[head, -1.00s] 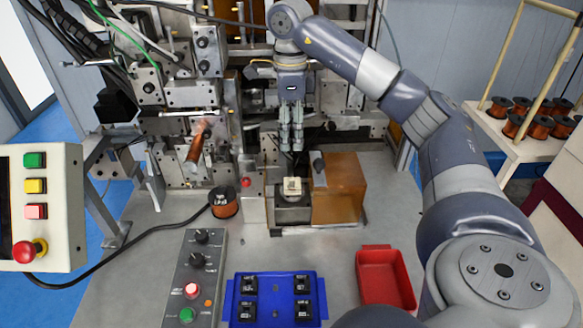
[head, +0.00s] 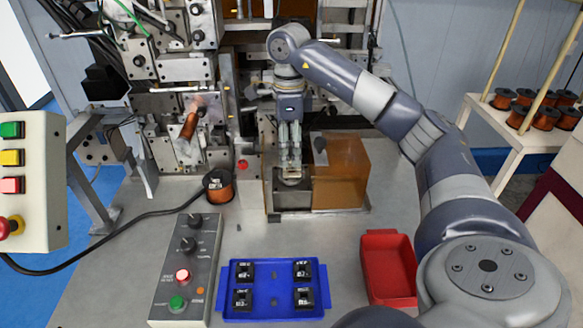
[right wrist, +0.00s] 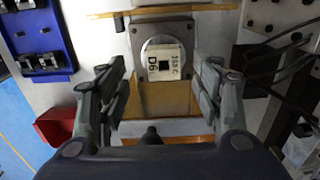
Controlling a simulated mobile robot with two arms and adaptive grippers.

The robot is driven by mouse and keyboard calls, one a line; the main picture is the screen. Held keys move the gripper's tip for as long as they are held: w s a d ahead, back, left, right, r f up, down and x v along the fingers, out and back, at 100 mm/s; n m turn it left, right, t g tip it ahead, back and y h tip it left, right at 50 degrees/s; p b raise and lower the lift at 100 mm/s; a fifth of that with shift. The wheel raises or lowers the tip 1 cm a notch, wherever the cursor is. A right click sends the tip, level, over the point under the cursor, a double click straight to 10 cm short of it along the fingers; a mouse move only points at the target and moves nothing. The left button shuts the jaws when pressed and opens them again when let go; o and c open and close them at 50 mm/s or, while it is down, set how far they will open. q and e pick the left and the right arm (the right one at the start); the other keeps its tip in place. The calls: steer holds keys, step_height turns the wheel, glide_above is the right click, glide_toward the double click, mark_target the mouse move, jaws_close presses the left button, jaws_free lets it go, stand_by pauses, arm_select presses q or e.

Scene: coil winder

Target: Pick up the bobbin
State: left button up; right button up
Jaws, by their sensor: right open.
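The bobbin (head: 290,172) is a small cream-coloured square piece on a round seat atop a grey block in front of the winder. In the right wrist view the bobbin (right wrist: 165,62) shows from above, with dark markings and a dark square hole. My right gripper (head: 290,162) points down just over the bobbin, its tips partly covering it. In the right wrist view the right gripper (right wrist: 162,82) is open, one finger on each side of the bobbin with clear gaps. Nothing is between the fingers. My left gripper is out of view.
An amber translucent box (head: 340,172) stands right beside the seat. A blue tray (head: 273,291) holds several black parts; a red bin (head: 388,268) stands to its right. A copper wire spool (head: 218,187) and grey control box (head: 188,268) lie left. Bare table lies between.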

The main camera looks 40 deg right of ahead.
mark_target(292, 169)
steer(key=shift+f, duration=0.45)
steer(key=f+p, duration=0.1)
steer(key=f, duration=0.1)
steer(key=f+p, duration=0.1)
steer(key=f, duration=0.1)
steer(key=shift+w+d+f, duration=0.15)
steer(key=shift+w, duration=0.05)
steer(key=shift+f, duration=0.25)
steer(key=c, duration=0.9)
